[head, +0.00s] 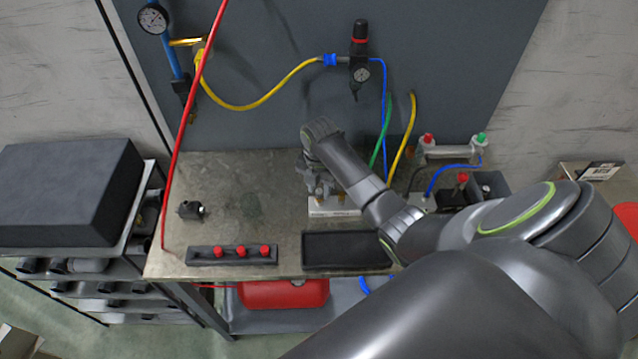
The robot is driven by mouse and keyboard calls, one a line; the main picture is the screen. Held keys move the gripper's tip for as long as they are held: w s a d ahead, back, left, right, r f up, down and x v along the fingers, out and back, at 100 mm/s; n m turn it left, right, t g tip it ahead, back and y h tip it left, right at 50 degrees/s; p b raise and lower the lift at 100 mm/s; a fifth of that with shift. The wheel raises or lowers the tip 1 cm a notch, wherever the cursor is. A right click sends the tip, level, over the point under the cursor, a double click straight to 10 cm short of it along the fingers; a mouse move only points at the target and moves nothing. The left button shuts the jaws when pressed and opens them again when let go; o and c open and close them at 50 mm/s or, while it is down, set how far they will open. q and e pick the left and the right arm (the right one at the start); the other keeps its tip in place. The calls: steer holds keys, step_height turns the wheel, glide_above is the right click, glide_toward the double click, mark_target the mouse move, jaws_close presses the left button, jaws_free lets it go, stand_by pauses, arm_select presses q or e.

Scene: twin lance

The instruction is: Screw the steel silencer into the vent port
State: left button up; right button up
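My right arm reaches in from the lower right. Its gripper (318,190) points down over the workbench, just behind and above a pale metal block (328,210). The fingers are small and partly merge with the metal parts there, so I cannot tell whether they are open or shut. I cannot make out the steel silencer or the vent port; the gripper and arm hide part of the block. My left gripper is not in view.
On the workbench (250,175) are a black rack with red-capped parts (232,254), an empty-looking black tray (345,250) and a small black fitting (190,210). Yellow (262,103), red, green and blue hoses run near the panel. The bench's left middle is mostly clear.

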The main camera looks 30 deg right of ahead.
steer(key=n, duration=0.4)
steer(key=shift+n, duration=0.3)
steer(key=n, duration=0.3)
steer(key=shift+c, duration=0.2)
